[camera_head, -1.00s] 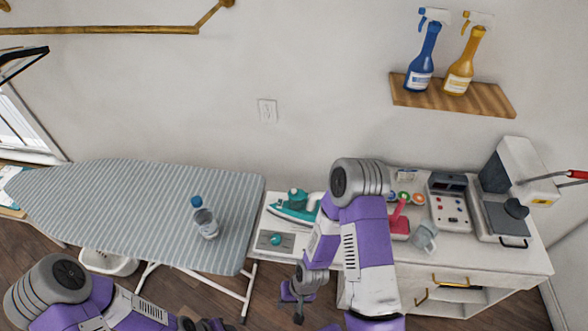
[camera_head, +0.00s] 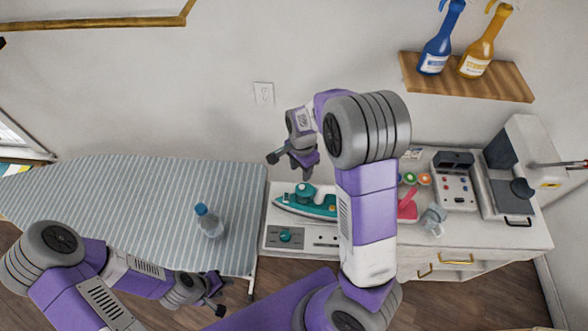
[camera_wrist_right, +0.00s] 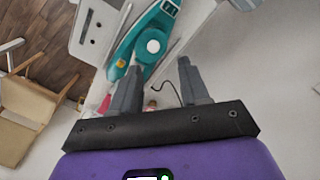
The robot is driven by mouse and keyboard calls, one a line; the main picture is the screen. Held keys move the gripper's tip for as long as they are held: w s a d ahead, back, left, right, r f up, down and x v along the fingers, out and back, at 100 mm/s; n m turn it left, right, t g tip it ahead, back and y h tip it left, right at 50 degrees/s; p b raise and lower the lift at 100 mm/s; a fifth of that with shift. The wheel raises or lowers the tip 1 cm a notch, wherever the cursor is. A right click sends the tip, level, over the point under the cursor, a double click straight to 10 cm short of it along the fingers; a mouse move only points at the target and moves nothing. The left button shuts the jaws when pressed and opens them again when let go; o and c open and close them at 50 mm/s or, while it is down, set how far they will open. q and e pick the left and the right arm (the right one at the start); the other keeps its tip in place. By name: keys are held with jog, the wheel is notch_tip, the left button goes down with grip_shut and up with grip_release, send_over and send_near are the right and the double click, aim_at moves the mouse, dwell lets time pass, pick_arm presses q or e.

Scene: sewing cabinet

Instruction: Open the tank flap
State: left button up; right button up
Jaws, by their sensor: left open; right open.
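The teal and white steam iron (camera_head: 305,203) rests on its white stand (camera_head: 275,220) between the ironing board and the cabinet. In the right wrist view the iron (camera_wrist_right: 140,42) lies beyond the fingertips, with a pale round part on it; I cannot make out the tank flap clearly. My right gripper (camera_head: 290,164) is open and empty, raised above and behind the iron, not touching it. It also shows open in the right wrist view (camera_wrist_right: 158,82). My left gripper (camera_head: 213,294) is open and empty, low near the ironing board's front edge.
A water bottle (camera_head: 209,222) with a blue cap stands on the striped ironing board (camera_head: 130,195). A pink-red item (camera_head: 407,208), a grey cup (camera_head: 434,219) and a sewing machine (camera_head: 507,165) stand on the cabinet. Two spray bottles are on the wall shelf (camera_head: 480,83).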

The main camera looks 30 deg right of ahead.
aim_at(302, 186)
jog(key=shift+s+f, duration=0.4)
jog(key=shift+f, duration=0.2)
jog(key=shift+s+f, duration=0.35)
jog(key=shift+f, duration=0.25)
jog(key=f, duration=0.4)
jog(key=shift+w+f, duration=0.1)
jog(key=shift+w, duration=0.15)
jog(key=shift+s, duration=0.1)
grip_shut()
